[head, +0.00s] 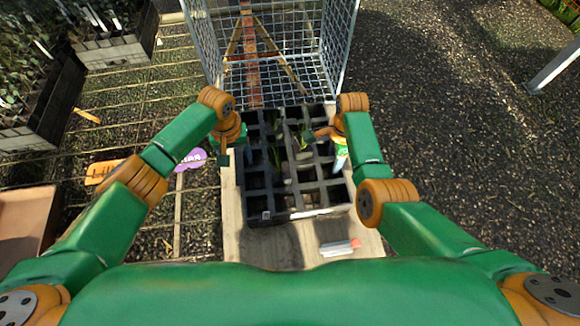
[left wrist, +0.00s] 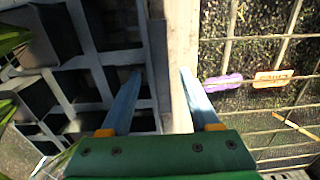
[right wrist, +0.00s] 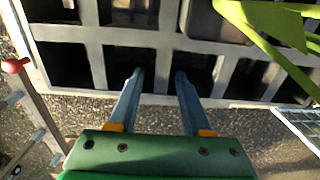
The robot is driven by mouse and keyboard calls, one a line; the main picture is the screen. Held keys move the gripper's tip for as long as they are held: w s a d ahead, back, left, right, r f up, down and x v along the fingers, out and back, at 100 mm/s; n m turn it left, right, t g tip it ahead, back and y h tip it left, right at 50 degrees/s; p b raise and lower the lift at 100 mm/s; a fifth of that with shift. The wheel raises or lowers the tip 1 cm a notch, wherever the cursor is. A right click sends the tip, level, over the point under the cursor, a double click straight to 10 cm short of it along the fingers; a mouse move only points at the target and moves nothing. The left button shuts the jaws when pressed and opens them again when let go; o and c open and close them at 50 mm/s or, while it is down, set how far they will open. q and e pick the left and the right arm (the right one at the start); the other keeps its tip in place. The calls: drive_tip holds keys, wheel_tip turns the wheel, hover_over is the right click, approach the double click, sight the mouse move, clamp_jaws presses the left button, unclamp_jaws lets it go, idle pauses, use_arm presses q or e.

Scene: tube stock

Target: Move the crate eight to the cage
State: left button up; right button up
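The crate (head: 283,216) is a dark grid of square compartments with a few green plants in it. It sits on a pale wooden board, and a small tag on its near side is too small to read. The wire cage (head: 340,45) stands just beyond it, with its near side open. My left gripper (left wrist: 160,70) is open at the crate's left edge, with the side wall showing between its fingers. My right gripper (right wrist: 159,71) is open over the crate's right side, with the rim ahead of its fingertips. Whether either touches the crate cannot be told.
A white marker with a red end (head: 340,248) lies on the board (head: 235,235) in front of the crate. Purple (head: 191,160) and orange (head: 103,171) name tags lie left on a grid floor. Plant crates (head: 113,50) stand far left. Gravel (head: 450,130) at right is mostly clear.

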use_arm(q)
drive_tip(key=shift+r, duration=0.1)
wheel_tip(320, 180, up, 12)
use_arm(e)
wheel_tip(320, 180, up, 12)
idle(0.6)
